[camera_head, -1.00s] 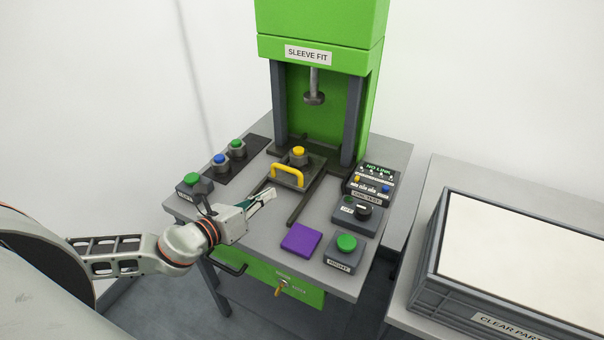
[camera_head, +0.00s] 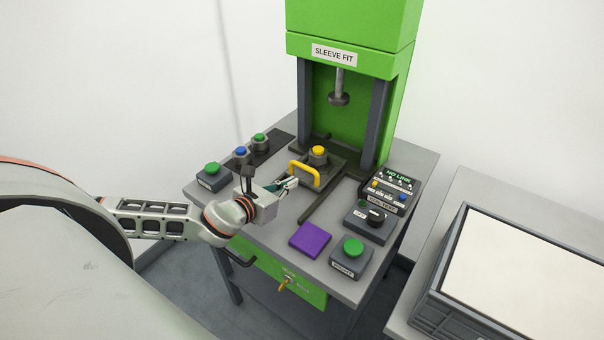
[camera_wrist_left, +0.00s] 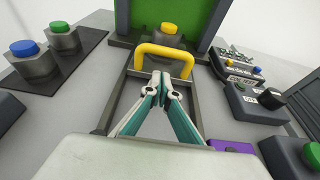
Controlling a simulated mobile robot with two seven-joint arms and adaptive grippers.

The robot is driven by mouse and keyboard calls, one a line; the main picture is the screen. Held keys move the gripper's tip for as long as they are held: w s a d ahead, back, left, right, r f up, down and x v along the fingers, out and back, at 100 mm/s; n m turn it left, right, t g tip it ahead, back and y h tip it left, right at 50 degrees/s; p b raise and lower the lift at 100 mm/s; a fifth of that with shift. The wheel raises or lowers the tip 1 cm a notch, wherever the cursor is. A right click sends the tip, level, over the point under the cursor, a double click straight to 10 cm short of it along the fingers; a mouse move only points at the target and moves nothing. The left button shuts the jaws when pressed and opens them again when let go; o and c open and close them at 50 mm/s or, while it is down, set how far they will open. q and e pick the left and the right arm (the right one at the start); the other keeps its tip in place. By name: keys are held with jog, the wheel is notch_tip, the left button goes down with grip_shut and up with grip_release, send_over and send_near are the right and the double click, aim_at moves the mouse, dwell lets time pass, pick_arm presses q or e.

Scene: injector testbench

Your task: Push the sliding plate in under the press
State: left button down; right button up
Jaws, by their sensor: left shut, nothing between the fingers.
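The sliding plate (camera_head: 325,176) lies on its rails in front of the green press (camera_head: 350,30), with the press ram (camera_head: 339,98) raised behind it. A yellow handle (camera_head: 304,173) stands at the plate's front edge. A grey fixture with a yellow top (camera_head: 318,152) sits on the plate. My left gripper (camera_head: 295,182) is shut and empty, its tips close to the front of the handle. In the left wrist view the joined fingertips (camera_wrist_left: 161,77) point at the handle (camera_wrist_left: 165,52), just below its bar; contact cannot be told. My right gripper is not in view.
Green and blue buttons (camera_head: 241,155) stand left of the rails, with another green button (camera_head: 211,174) nearer. A purple pad (camera_head: 310,239), a green button box (camera_head: 351,251), a knob box (camera_head: 370,221) and a panel (camera_head: 395,188) lie at right. A crate (camera_head: 440,270) stands farther right.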

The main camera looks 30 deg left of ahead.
aim_at(302, 178)
pick_arm(q)
jog(key=x, duration=0.3)
jog(key=r+x, duration=0.1)
jog(key=x, duration=0.1)
jog(key=shift+w, duration=0.55)
jog(key=shift+f, duration=0.1)
